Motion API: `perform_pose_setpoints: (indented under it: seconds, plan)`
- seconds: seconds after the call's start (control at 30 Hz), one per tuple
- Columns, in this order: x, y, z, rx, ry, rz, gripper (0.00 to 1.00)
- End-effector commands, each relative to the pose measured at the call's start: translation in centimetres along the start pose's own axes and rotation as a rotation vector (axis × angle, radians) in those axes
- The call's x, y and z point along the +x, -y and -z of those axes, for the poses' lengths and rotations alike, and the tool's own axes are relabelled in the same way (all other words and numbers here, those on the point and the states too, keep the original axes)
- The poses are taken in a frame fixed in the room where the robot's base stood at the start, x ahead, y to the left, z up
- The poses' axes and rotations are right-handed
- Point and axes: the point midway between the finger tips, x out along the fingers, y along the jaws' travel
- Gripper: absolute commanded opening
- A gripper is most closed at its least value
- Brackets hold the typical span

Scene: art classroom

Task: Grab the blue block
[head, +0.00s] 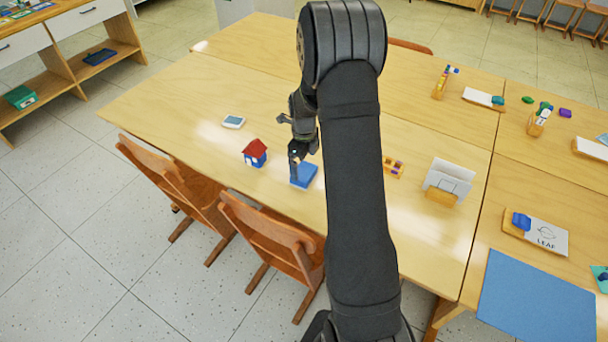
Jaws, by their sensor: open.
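The gripper is open. I cannot tell from this one view whether the fingertips touch the block or stay just above it.
A small house with a red roof (255,147) stands left of the block. A white-rimmed blue item (233,122) lies behind it. Right of my arm are a small wooden holder (394,168) and a white card stand (448,180). Chairs (262,235) line the near edge.

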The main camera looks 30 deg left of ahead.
Motion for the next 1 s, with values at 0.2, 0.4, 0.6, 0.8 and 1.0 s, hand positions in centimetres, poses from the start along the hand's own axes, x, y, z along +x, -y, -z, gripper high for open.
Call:
perform_pose_setpoints:
  seconds: [0.2, 0.4, 0.6, 0.8, 1.0]
  plan:
    - [1.5, 0.1, 0.0, 0.000, 0.000, -0.001, 1.00]
    - [4.4, 0.4, -0.1, 0.000, -0.001, -0.002, 1.00]
    - [5.7, 0.5, -0.1, 0.000, 0.001, 0.001, 1.00]
    - [5.7, 0.5, -0.1, -0.001, 0.001, 0.001, 0.98]
    - [5.7, 0.5, -0.1, -0.001, 0.001, 0.001, 0.59]
